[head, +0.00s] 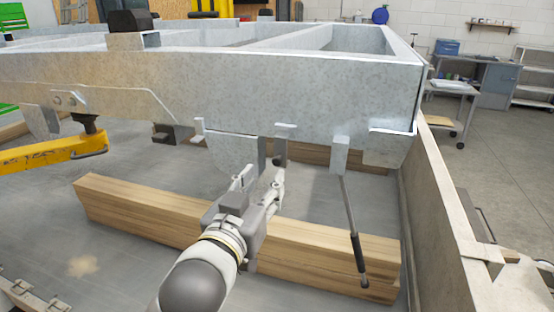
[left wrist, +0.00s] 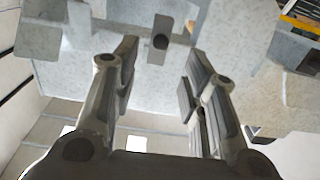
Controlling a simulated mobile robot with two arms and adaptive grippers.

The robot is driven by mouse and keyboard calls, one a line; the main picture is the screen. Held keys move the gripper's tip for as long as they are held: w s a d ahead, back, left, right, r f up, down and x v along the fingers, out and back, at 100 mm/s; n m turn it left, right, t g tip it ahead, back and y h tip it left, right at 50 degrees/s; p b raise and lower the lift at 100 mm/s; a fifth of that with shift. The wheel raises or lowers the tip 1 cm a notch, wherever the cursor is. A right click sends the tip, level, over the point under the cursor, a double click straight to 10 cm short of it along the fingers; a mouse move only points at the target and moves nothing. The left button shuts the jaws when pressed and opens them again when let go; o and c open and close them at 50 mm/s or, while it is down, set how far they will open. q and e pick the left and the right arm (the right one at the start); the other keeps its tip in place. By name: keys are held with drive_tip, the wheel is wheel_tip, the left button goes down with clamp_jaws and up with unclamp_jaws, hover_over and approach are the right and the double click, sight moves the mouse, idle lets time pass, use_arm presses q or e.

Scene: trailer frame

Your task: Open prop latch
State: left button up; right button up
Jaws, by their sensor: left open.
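The grey galvanised trailer frame (head: 250,85) spans the head view. Under its edge hang small metal brackets. One narrow bracket (head: 281,148) with a dark round knob is just beyond my left gripper (head: 260,184); I cannot tell for sure that it is the prop latch. In the left wrist view the knobbed bracket (left wrist: 160,50) appears between and beyond the open fingers of my left gripper (left wrist: 161,62), with nothing held. A thin rod with a black grip (head: 354,240) hangs from another bracket to the right. My right gripper is not in view.
A wooden beam (head: 330,250) lies below and behind my left gripper. A yellow bar (head: 50,155) sits under the frame at left. A low wall (head: 430,190) runs along the right. Grey floor between the beams is mostly clear.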

sight(276, 163)
use_arm(q)
drive_tip(key=p+x, duration=0.1)
drive_tip(key=x, duration=0.7)
drive_tip(key=shift+p, duration=0.4)
drive_tip(key=shift+w+d+f, duration=0.1)
drive_tip(key=shift+w+d, duration=0.05)
drive_tip(key=shift+w, duration=0.45)
clamp_jaws()
